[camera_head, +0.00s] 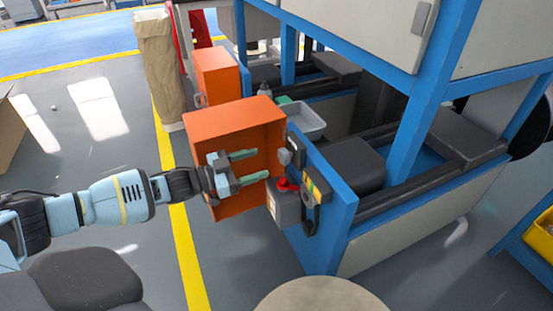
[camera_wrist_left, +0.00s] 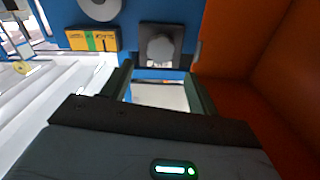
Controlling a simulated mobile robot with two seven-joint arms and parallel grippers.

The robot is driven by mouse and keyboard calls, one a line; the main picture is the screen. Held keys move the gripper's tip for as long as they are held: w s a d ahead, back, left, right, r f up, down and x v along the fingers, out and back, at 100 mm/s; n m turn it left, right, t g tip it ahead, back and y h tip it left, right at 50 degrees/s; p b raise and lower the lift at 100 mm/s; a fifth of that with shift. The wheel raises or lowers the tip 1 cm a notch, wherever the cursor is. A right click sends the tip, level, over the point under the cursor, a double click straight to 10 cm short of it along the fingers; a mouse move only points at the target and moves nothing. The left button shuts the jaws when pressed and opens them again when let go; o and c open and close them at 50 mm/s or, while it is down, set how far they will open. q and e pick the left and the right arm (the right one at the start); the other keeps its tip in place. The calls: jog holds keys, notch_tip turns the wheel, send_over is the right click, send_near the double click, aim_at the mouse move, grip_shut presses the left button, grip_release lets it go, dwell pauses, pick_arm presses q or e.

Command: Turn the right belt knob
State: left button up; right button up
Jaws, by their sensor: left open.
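A grey knob (camera_head: 285,157) on a dark square plate sits on the edge of the blue machine frame, beside an orange box. In the left wrist view the knob (camera_wrist_left: 160,48) is straight ahead, just beyond the fingertips. My left gripper (camera_head: 262,164) comes in from the left, in front of the orange box. Its two green fingers are apart with nothing between them; they also show in the wrist view (camera_wrist_left: 158,76). The fingertips look a little short of the knob. No label tells whether this is the right belt knob. My right gripper is out of view.
The open orange box (camera_head: 228,122) is close around my left fingers, with its wall at right in the wrist view (camera_wrist_left: 225,90). A grey control box (camera_head: 284,208) with a red part and a black handle (camera_head: 311,207) lie below the knob. A round stool-like top (camera_head: 320,297) stands in front.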

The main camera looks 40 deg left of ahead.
aim_at(281, 156)
pick_arm(q)
jog(key=b+x, duration=0.1)
jog(key=x, duration=0.3)
jog(key=shift+w+d+f, duration=0.15)
jog(key=shift+w, duration=0.2)
jog(key=shift+b+x, duration=0.5)
jog(key=shift+x, duration=0.3)
jog(key=shift+w, duration=0.1)
pick_arm(e)
notch_tip(281, 156, down, 2)
jog(key=shift+f, duration=0.25)
pick_arm(q)
jog(key=c, duration=1)
pick_arm(e)
jog(key=shift+s, duration=0.35)
